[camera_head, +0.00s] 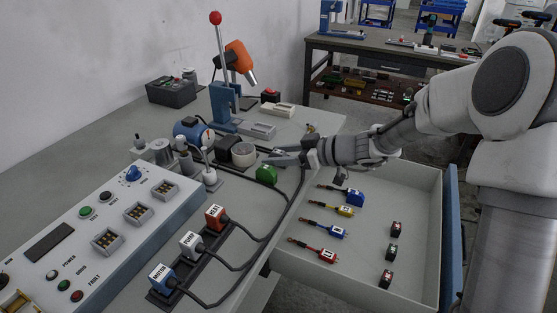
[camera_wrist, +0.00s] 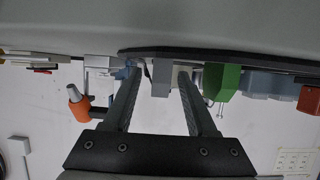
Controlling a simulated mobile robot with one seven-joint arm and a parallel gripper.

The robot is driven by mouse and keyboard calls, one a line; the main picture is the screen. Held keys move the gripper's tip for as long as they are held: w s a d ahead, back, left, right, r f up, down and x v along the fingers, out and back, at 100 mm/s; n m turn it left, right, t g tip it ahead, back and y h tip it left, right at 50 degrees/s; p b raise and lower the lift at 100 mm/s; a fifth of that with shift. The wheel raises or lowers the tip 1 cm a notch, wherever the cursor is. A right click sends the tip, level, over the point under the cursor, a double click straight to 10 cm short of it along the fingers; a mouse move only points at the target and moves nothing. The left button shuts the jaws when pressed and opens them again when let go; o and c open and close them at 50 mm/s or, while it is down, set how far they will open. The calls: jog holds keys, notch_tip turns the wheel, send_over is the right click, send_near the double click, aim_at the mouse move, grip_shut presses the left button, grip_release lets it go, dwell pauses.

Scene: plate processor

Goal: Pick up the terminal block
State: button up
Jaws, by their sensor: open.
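A small green block (camera_head: 266,174), which looks like the terminal block, sits on the grey bench top near its right edge. My gripper (camera_head: 272,157) is open and reaches in from the right, low over the bench, just behind the green block. In the wrist view, which is upside down, the green block (camera_wrist: 222,80) lies outside my gripper (camera_wrist: 157,72), to the right of the right finger. A grey block shows between the fingers, seemingly beyond them. I see nothing held.
A control panel (camera_head: 95,235) and labelled plugs (camera_head: 215,218) with black cables stand at the front left. A lever press (camera_head: 222,105) and a blue motor (camera_head: 193,131) stand behind. An open drawer (camera_head: 400,190) on the right holds several coloured cables and small blocks.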

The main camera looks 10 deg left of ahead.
aim_at(279, 151)
grip_shut()
jog(key=shift+r, duration=0.15)
jog(key=shift+r, duration=0.25)
notch_tip(279, 151, up, 4)
jog(key=shift+f+p, duration=0.1)
jog(key=shift+p, duration=0.6)
jog(key=w+r+p+v, duration=0.1)
jog(key=w+p+v, duration=0.1)
jog(key=v, duration=1.1)
jog(key=s+d+f+m+t+h, duration=0.2)
jog(key=s+d+f+m+t, duration=0.15)
jog(key=d+f, duration=0.95)
notch_tip(279, 151, up, 13)
jog(key=a+p, duration=0.1)
jog(key=p, duration=1.8)
jog(key=shift+a+f+p, duration=0.15)
jog(key=shift+a+p, duration=0.25)
